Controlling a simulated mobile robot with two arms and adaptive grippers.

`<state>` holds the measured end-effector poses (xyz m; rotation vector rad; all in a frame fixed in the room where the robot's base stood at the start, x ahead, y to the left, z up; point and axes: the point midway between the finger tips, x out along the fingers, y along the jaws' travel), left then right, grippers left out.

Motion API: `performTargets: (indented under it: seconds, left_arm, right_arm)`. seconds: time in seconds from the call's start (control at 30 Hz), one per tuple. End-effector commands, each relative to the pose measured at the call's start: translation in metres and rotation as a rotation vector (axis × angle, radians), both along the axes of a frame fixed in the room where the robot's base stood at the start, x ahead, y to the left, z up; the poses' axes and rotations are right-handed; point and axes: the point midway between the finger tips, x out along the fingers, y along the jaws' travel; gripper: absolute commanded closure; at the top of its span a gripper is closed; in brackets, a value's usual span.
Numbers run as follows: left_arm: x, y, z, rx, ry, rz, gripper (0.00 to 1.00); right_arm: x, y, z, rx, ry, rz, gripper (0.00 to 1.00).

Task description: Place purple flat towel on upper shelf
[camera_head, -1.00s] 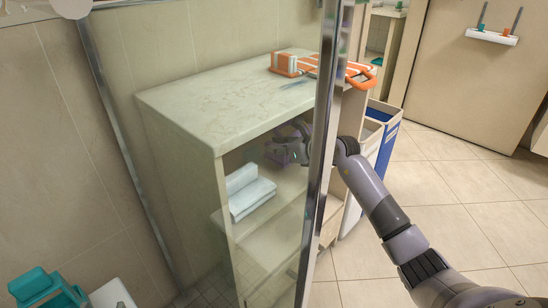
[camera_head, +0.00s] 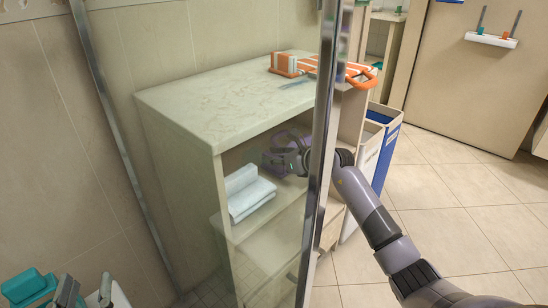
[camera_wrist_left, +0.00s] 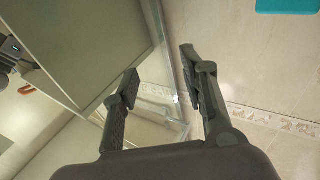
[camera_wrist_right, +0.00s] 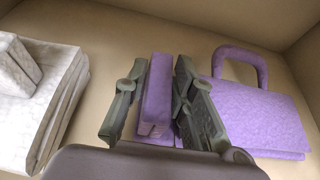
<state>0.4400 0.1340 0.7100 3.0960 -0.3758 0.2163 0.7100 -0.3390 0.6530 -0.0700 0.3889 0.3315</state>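In the right wrist view a narrow purple folded piece (camera_wrist_right: 157,85), which looks like the towel, stands between the fingers of my right gripper (camera_wrist_right: 160,95). The fingers lie close along its sides; whether they press on it is unclear. A wider purple item with a loop handle (camera_wrist_right: 262,120) lies right of it. In the head view my right gripper (camera_head: 287,161) is inside the cabinet's upper shelf (camera_head: 245,229), partly behind the glass, with purple showing around it. My left gripper (camera_wrist_left: 155,78) is open and empty in the left wrist view, outside the cabinet.
White folded towels (camera_head: 246,192) sit on the same shelf, left of my right gripper. A metal door post (camera_head: 318,170) stands before the cabinet. Orange striped items (camera_head: 290,65) lie on the cabinet top. Blue-and-white bins (camera_head: 385,130) stand to the right.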

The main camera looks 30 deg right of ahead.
Motion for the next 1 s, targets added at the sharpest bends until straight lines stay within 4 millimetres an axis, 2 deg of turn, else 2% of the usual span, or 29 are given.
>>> performTargets:
  seconds: [0.2,0.57,0.77,1.0]
  left_arm:
    - [0.0,0.0,0.0,0.0,0.001,0.0,0.6]
    - [0.0,0.0,0.0,0.002,0.009,0.0,0.6]
    - [-0.001,0.005,-0.031,0.045,0.174,0.011,0.6]
    - [-0.014,0.015,-0.078,0.108,0.431,0.027,0.6]
  right_arm:
    - [0.0,0.0,0.001,0.0,-0.001,0.0,0.6]
    - [0.0,0.0,0.004,0.0,-0.002,-0.001,0.6]
    - [-0.023,-0.009,0.014,-0.004,0.001,-0.001,0.6]
    - [-0.068,-0.025,0.032,-0.006,0.002,0.0,0.6]
